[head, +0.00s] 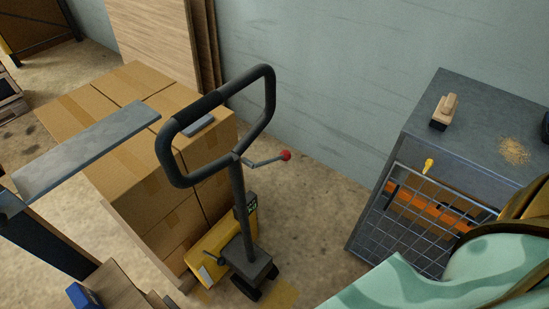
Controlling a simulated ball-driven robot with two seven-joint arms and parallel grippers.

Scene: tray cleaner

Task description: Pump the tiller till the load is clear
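The shaft rises from the yellow pallet truck (224,245), which has black wheels. The load (150,165) is a stack of taped brown cartons behind the tiller. Its lower edge is partly hidden, so I cannot tell whether it is off the floor. Neither of my grippers is in view, and nothing visible touches the tiller.
A dark cabinet (445,120) with a wire-mesh front stands at right, with a wooden-handled brush (443,112) on top. A grey slab (85,150) juts in at left. A pale green patterned object (400,285) fills the lower right. Concrete floor (320,215) is clear between truck and cabinet.

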